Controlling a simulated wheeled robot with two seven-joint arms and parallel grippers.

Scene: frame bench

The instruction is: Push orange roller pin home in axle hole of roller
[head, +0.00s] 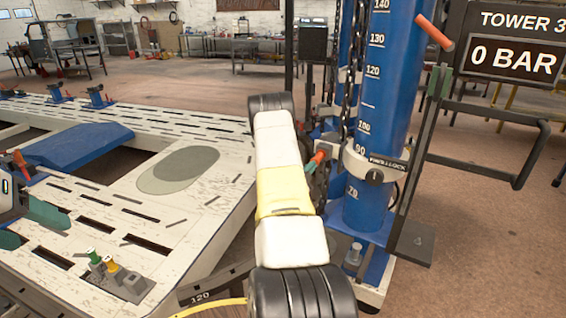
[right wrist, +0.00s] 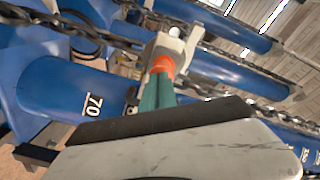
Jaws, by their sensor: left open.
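The orange roller pin (head: 318,158) shows beside my right forearm in the head view, in front of the blue tower. In the right wrist view the orange pin (right wrist: 163,65) sits between the tips of the green fingers of my right gripper (right wrist: 160,84), which look closed on it. Its far end meets a pale grey bracket (right wrist: 188,46); the axle hole and the roller cannot be made out, and how deep the pin sits cannot be told. My left gripper (head: 30,228) is at the left edge of the head view, green fingers apart and empty, above the pale ramp.
The blue tower (head: 380,110) with chains stands just right of my right arm. A black handle frame (head: 500,112) and a display (head: 513,45) reading 0 BAR are beside it. The slotted ramp (head: 190,215) carries a small block with green and yellow pegs (head: 112,268).

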